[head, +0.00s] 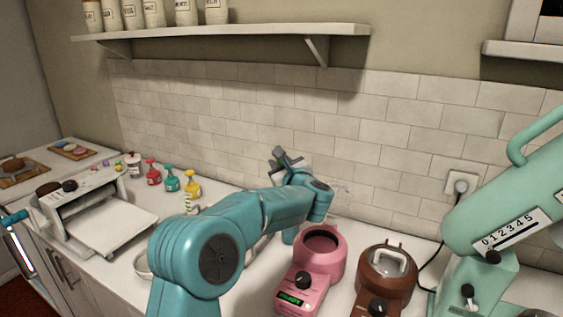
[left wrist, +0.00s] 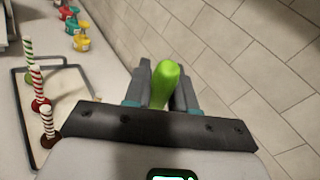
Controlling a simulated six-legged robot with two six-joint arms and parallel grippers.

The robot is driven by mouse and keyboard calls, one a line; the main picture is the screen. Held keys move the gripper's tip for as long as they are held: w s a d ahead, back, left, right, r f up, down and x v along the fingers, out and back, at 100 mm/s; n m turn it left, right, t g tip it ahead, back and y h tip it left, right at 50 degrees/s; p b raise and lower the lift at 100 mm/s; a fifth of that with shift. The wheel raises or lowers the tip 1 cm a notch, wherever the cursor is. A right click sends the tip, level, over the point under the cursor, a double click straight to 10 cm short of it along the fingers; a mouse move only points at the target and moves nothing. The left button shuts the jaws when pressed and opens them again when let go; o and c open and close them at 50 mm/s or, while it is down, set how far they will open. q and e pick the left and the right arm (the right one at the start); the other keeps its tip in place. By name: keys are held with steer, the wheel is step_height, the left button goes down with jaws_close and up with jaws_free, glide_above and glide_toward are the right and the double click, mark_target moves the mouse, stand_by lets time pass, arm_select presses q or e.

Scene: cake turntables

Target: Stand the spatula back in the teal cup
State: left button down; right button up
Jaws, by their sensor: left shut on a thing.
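My left gripper (head: 283,157) is raised near the tiled wall in the head view. In the left wrist view my left gripper (left wrist: 166,90) is shut on a bright green rounded handle (left wrist: 165,84), which looks like the spatula's. The rest of the spatula is hidden. A small teal surface (head: 289,236) shows under my left arm, beside the pink pot; it looks like the teal cup, mostly hidden by the arm. My right gripper is not in view.
A pink warmer (head: 320,242) and a brown warmer (head: 387,275) stand right of my arm, with a mint mixer (head: 510,210) beyond. Red, teal and yellow bottles (head: 192,184) stand left. A shelf (head: 230,32) hangs above.

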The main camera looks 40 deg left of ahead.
arm_select(q)
step_height(320, 180, down, 12)
steer(key=b, duration=1.1)
steer(key=c, duration=0.8)
jaws_free()
steer(key=shift+c, duration=0.2)
steer(key=b+v, duration=0.4)
steer(key=v, duration=1.2)
